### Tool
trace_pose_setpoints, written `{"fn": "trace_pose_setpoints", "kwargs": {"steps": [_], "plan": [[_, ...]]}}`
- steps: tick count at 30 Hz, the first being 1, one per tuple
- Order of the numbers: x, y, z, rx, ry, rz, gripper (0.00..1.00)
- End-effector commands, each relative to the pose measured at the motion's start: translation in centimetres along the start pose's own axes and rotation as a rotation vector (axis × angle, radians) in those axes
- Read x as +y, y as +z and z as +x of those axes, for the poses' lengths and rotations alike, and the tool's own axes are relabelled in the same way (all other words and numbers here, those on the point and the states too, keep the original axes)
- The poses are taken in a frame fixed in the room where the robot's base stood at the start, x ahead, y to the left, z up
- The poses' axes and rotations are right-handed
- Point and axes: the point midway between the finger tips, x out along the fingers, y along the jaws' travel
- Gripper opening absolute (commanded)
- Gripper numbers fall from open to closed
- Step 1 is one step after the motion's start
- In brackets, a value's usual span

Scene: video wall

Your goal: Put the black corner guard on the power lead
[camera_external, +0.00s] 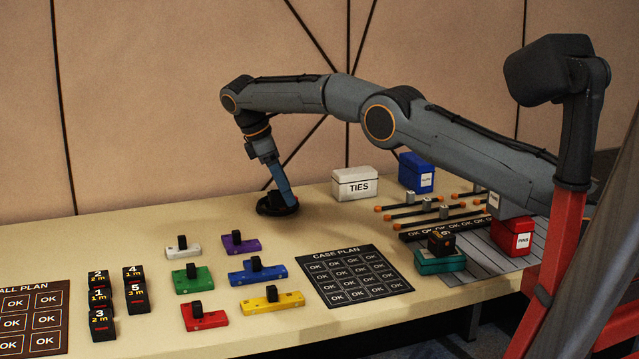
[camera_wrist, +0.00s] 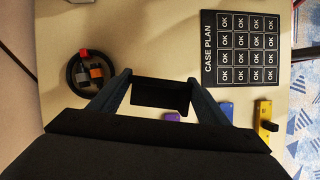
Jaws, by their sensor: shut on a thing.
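My gripper (camera_wrist: 160,80) is shut on a dark block, the black corner guard (camera_wrist: 160,98), which sits between its blue fingers in the wrist view. The power lead (camera_wrist: 97,73) is a round black coil with grey and orange plug parts and a red-orange band, left of my fingers in the wrist view. In the external view my gripper (camera_external: 284,190) is low over the tabletop at the lead (camera_external: 268,208) and overlaps it. The guard cannot be told apart there. I cannot tell whether the guard touches the lead.
The case plan (camera_external: 355,276) lies flat to the right. Several coloured pieces with black knobs, such as the purple one (camera_external: 241,245), stand in front. The TIES box (camera_external: 354,184) and a blue box (camera_external: 416,172) stand right of the lead. Bare tabletop surrounds the lead.

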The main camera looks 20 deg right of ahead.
Motion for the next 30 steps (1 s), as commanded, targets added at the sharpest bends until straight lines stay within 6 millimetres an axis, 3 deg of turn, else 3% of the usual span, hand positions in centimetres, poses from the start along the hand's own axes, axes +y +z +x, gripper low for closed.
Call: {"fn": "trace_pose_setpoints", "kwargs": {"steps": [18,30], "plan": [[9.9,2.0,-0.9,0.001,0.443,-1.056,0.47],[14.3,3.7,-1.9,0.002,0.628,-1.503,0.47]]}}
